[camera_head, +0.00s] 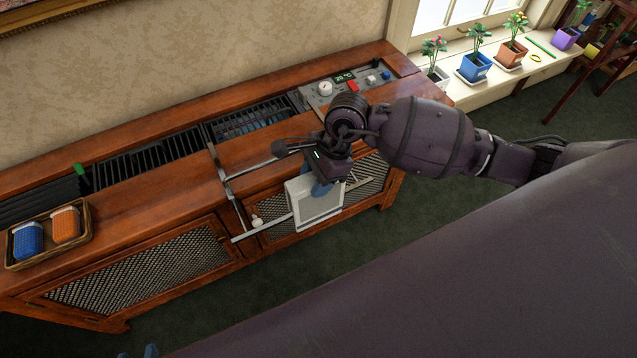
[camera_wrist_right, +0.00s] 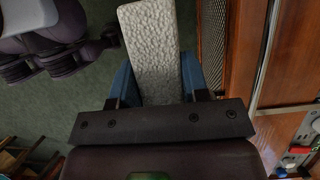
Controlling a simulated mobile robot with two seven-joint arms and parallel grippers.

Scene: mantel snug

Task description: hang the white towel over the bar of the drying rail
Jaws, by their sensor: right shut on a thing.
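The white towel (camera_head: 318,206) is a small folded slab, held by my right gripper (camera_head: 320,186) in front of the cabinet. In the right wrist view the towel (camera_wrist_right: 152,50) shows as a pale textured strip between the blue fingers. The drying rail (camera_head: 222,172) is a thin metal frame reaching out from the cabinet top. Its outer bar (camera_head: 262,229) runs up to the towel's left edge and shows again to its right. The towel hides the stretch between; I cannot tell whether it is over the bar or before it. My left gripper (camera_head: 137,353) barely shows, its blue tips apart.
The wooden radiator cabinet (camera_head: 150,211) has mesh doors and dark top grilles. A tray (camera_head: 88,228) with a blue and an orange rolled item stands at its left end. A control panel (camera_head: 313,96) is at the right. Potted plants (camera_head: 474,66) line the windowsill.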

